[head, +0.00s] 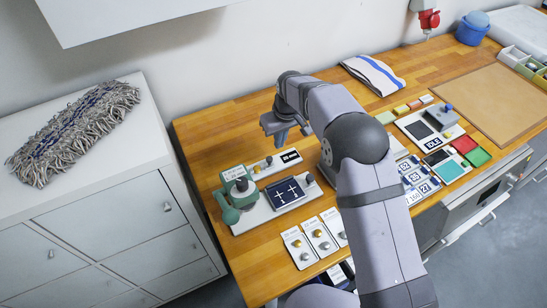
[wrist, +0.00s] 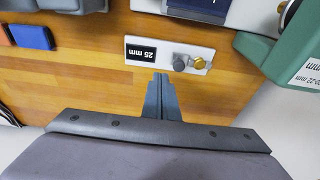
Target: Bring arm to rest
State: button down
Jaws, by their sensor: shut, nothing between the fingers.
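My gripper (head: 284,142) hangs over the wooden worktop (head: 225,135) near its back left part, with its fingers pointing down. In the wrist view my gripper (wrist: 160,76) has its two grey fingers together with nothing between them. The fingertips appear just beside a white plate labelled 25 mm (wrist: 168,45), which carries a grey piece and a brass piece. I cannot tell how high the fingers are above the wood. The same plate shows in the head view (head: 272,167), in front of the gripper. My arm crosses the middle of the head view and hides part of the worktop.
A green press (head: 231,214) and a dark marked panel (head: 285,193) stand close in front. Several white cards (head: 300,247) lie near the front edge. A folded striped cloth (head: 373,74) lies behind at right. A grey mop head (head: 72,132) lies on the left cabinet.

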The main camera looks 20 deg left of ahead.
jog(key=shift+r, duration=0.55)
jog(key=s+d+r+m+h+b, duration=0.15)
jog(key=s+d, duration=0.25)
jog(key=d, duration=0.6)
jog(key=s+d+r+m+y, duration=0.1)
jog(key=s+d+r+m, duration=0.2)
jog(key=d, duration=0.6)
jog(key=s+d+f+m, duration=0.1)
jog(key=s+d+m, duration=0.1)
jog(key=s+d, duration=0.4)
jog(key=s+d+f+m+g+h, duration=0.1)
jog(key=s+d, duration=0.6)
jog(key=s, duration=0.7)
jog(key=shift+s+d+f+m+g+b, duration=0.2)
jog(key=shift+d+m+g+b, duration=0.15)
jog(key=shift+m, duration=0.4)
